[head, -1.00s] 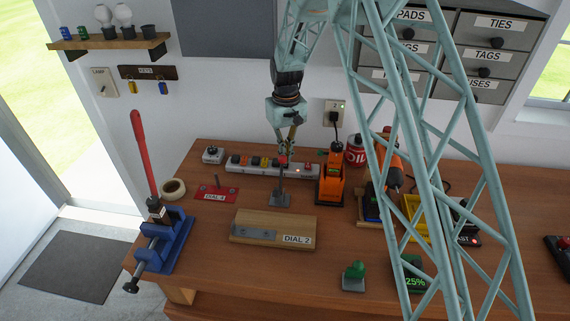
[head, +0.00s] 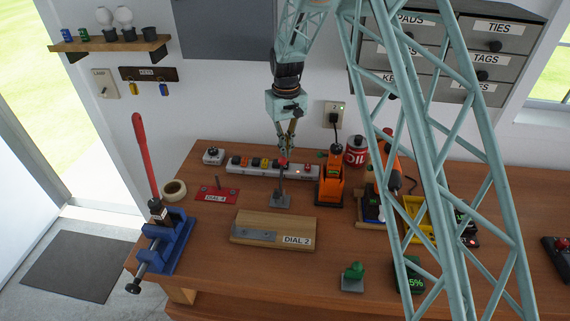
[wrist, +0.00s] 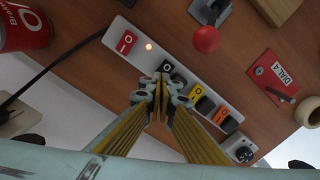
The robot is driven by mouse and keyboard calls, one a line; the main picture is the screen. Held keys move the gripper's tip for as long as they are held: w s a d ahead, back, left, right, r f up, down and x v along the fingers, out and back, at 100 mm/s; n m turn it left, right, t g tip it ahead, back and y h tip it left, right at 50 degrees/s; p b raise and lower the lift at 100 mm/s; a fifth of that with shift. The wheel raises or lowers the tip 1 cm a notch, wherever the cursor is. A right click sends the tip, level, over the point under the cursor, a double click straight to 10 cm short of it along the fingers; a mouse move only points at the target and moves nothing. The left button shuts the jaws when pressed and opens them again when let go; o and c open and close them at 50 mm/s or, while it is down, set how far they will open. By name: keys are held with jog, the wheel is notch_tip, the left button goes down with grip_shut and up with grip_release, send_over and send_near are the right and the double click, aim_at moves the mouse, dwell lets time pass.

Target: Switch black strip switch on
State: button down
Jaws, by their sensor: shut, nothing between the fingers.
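A white power strip (head: 270,169) lies along the back of the bench and also shows in the wrist view (wrist: 190,85). Its black switch (wrist: 172,70) sits between a small lit lamp and the yellow switch. My gripper (wrist: 161,88) is shut and empty, its tips beside the black switch and partly covering it. I cannot tell whether the tips touch it or which way the switch is set. In the head view, my gripper (head: 285,155) points down over the strip, and the black switch there is hard to make out.
The strip also carries a red switch (wrist: 125,42), a yellow switch (wrist: 203,105) and an orange switch (wrist: 221,115). A red-knobbed lever (wrist: 206,39) stands close in front. An orange tool (head: 331,180) and a red can (head: 356,152) stand to the right.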

jog(key=shift+r+p, duration=0.6)
jog(key=shift+r, duration=1.1)
jog(key=shift+r, duration=0.15)
jog(key=s+d+r+m+t+b, duration=0.1)
jog(key=s+d+r+b, duration=0.1)
jog(key=s+d+r, duration=0.45)
jog(key=s+d+r+m+b, duration=0.1)
jog(key=s+d+r, duration=0.2)
jog(key=s+r, duration=0.55)
jog(key=s+d+r+t+b, duration=0.1)
jog(key=s+d+r+b, duration=0.1)
jog(key=s+d+r, duration=0.55)
jog(key=s+d+r+m+t+b, duration=0.1)
jog(key=s+d+r, duration=0.15)
jog(key=s, duration=0.65)
jog(key=s+d+r+m+b, duration=0.1)
jog(key=s+r+b, duration=0.15)
jog(key=s, duration=0.55)
jog(key=s+d+f+b, duration=0.1)
jog(key=s+f, duration=0.1)
jog(key=s, duration=0.6)
jog(key=s+d+f+m+t, duration=0.1)
jog(key=s+d+f, duration=0.1)
jog(key=s, duration=0.7)
jog(key=shift+d+b, duration=0.25)
jog(key=shift+b, duration=0.15)
